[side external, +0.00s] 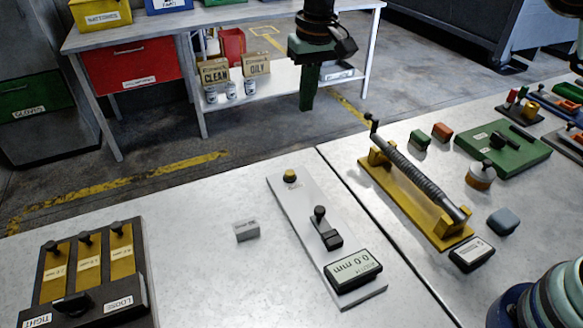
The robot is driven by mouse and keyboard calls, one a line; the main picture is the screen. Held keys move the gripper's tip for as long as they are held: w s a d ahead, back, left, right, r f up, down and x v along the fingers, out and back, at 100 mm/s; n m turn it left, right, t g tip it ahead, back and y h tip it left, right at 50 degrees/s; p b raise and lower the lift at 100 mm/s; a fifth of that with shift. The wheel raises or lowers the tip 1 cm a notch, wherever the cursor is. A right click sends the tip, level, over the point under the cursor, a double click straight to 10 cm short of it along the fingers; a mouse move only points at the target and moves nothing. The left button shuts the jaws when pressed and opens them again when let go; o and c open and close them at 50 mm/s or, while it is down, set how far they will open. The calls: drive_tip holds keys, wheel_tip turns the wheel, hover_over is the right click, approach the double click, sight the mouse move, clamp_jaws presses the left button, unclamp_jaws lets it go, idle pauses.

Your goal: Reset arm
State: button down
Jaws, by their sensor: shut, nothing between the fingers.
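My gripper (308,92) hangs at the top middle of the side external view, above and behind the worktable. Its green fingers point straight down and are shut together with nothing between them. The part of my arm above it is cut off by the top edge of the picture. The fingers are well apart from everything on the table. My teal and dark base parts show at the lower right corner.
A grey gauge plate (294,214) with a "0.0 mm" display (353,270) lies on the table (190,245). A small grey block (246,230) is left of it. A yellow spring fixture (395,205), a green plate (515,150) and a dark lever box (130,285) stand around.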

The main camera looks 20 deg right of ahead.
drive_tip(key=s+d+r+t, duration=0.1)
drive_tip(key=s+d+r, duration=0.3)
drive_tip(key=d+r, duration=0.25)
drive_tip(key=s+d+f+t, duration=0.1)
drive_tip(key=s+d, duration=0.5)
drive_tip(key=s, duration=0.2)
drive_tip(key=s+d+t, duration=0.2)
drive_tip(key=s+d, duration=0.4)
drive_tip(key=s, duration=0.3)
drive_tip(key=shift+s+d+f, duration=0.25)
drive_tip(key=shift+d+f, duration=0.05)
drive_tip(key=shift+f, duration=0.1)
drive_tip(key=c, duration=1.5)
unclamp_jaws()
drive_tip(key=shift+c, duration=0.2)
